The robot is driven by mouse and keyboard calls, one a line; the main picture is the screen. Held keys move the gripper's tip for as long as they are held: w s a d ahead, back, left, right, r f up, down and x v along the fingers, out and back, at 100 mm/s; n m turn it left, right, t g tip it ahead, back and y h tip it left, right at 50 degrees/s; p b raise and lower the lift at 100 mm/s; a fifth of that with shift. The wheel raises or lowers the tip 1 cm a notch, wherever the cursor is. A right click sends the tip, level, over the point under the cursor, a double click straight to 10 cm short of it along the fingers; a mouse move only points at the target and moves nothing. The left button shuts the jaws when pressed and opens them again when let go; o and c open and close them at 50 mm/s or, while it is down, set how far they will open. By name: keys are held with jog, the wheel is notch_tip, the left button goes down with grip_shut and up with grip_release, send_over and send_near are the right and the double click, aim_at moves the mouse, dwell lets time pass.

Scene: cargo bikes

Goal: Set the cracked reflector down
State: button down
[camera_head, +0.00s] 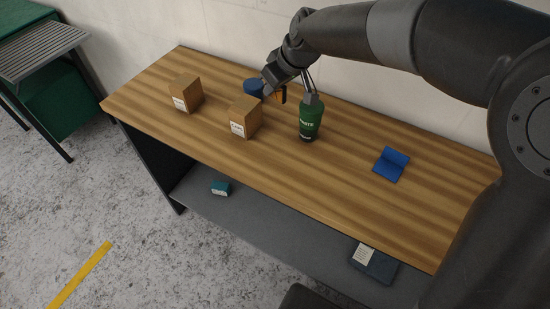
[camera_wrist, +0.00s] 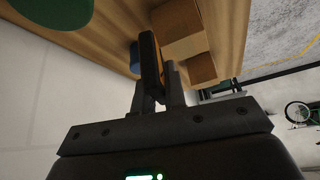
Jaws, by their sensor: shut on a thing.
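The cracked reflector (camera_head: 281,96) is a small orange piece with a dark edge. My gripper (camera_head: 272,88) is shut on it, above the back part of the wooden workbench (camera_head: 350,185). In the wrist view the reflector (camera_wrist: 150,62) stands edge-on between the two fingers of my gripper (camera_wrist: 154,88), its dark side to the left and a strip of orange to the right. Its crack cannot be made out. I cannot tell exactly how far it is above the bench top.
A blue round container (camera_head: 254,88) is close to the gripper's left, a green bottle (camera_head: 310,119) to its right. Two cardboard boxes (camera_head: 185,93) (camera_head: 244,118) stand left. A blue folded item (camera_head: 391,164) lies right. The lower shelf holds a teal box (camera_head: 221,188) and a dark-blue item (camera_head: 373,264).

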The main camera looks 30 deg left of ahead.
jog(key=s+d+f+m, duration=0.1)
jog(key=s+d+f, duration=0.1)
jog(key=d, duration=0.5)
jog(key=s+d+f, duration=0.1)
jog(key=s+d, duration=0.1)
jog(key=d, duration=0.6)
send_over(269, 153)
jog(key=d, duration=0.2)
jog(key=shift+t, duration=0.3)
jog(key=f, duration=0.7)
jog(key=shift+s+f, duration=0.1)
jog(key=shift+s, duration=0.3)
jog(key=shift+f, duration=2.05)
jog(key=c, duration=1.5)
grip_release()
jog(key=shift+f, duration=0.15)
